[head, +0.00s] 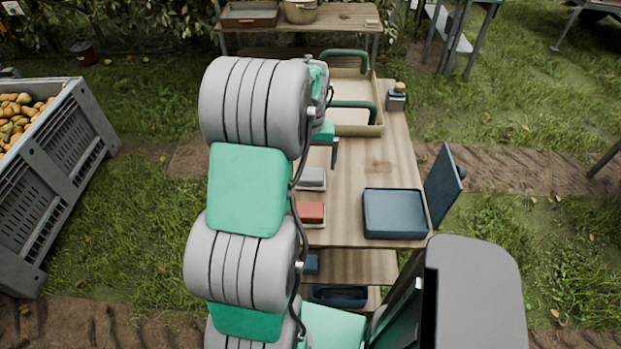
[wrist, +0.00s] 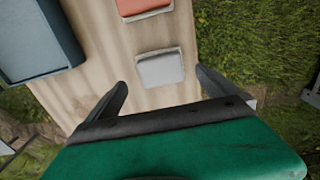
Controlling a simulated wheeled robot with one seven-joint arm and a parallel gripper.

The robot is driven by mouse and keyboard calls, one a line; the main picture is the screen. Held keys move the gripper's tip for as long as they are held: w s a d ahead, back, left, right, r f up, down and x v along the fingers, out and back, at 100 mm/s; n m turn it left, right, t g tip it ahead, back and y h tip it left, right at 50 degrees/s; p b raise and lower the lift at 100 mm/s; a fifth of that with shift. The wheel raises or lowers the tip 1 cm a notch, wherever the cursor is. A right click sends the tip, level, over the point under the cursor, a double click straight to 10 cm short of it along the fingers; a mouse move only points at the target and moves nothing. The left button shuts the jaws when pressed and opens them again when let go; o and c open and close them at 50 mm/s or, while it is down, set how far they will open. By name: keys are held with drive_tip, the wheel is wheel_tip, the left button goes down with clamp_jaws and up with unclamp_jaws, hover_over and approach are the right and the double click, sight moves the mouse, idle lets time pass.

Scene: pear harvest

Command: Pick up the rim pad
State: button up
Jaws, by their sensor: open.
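A grey pad-like block with a pale lower edge (head: 311,179) lies on the wooden table (head: 385,165). A similar red block (head: 311,211) lies nearer the front. I cannot tell from the frames which one is the rim pad. In the wrist view the grey block (wrist: 161,68) lies ahead between my two fingertips, and the red block (wrist: 144,7) is cut by the top edge. My gripper (wrist: 161,77) is open and empty, above the table, with nothing touching its fingers. In the head view my arm covers the table's left side and most of my gripper (head: 335,150).
A dark blue case (head: 394,213) sits at the table's front right, beside an upright dark panel (head: 443,187). A beige tray with green handles (head: 358,130) is at the back. A grey crate of pears (head: 60,165) stands left. The table's middle right is clear.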

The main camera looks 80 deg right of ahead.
sight(311, 173)
wheel_tip(311, 173, down, 6)
drive_tip(key=shift+d+r+p, duration=0.1)
drive_tip(key=shift+p, duration=0.75)
drive_tip(key=c, duration=1.3)
